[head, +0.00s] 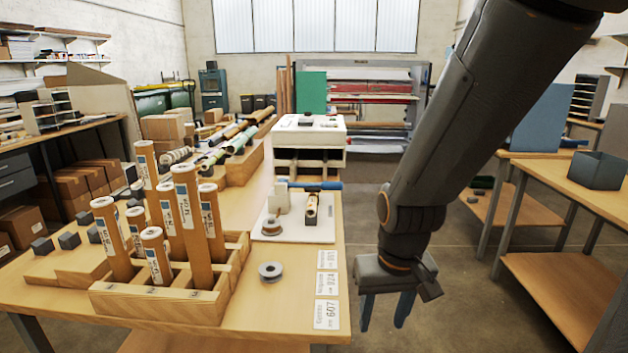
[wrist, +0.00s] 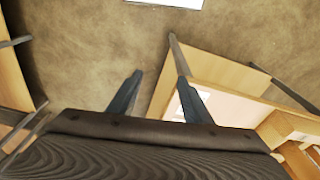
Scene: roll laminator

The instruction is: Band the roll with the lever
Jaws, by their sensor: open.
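In the head view, a small white banding station (head: 292,226) stands on the wooden table. It carries a lever with a blue handle (head: 318,186) reaching to the right and a spool at its left. A short roll (head: 311,208) sits upright or tilted under the lever; I cannot tell which. My gripper (head: 386,311) hangs to the right of the table's edge, apart from the station, pointing down. Its two blue fingers are open and empty.
A wooden rack (head: 160,302) holds several labelled tubes at the table's front left. A grey tape spool (head: 270,271) and label cards (head: 327,314) lie on the table (head: 240,335). Another table (head: 560,200) with a dark box (head: 597,171) stands right. Floor between tables is clear.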

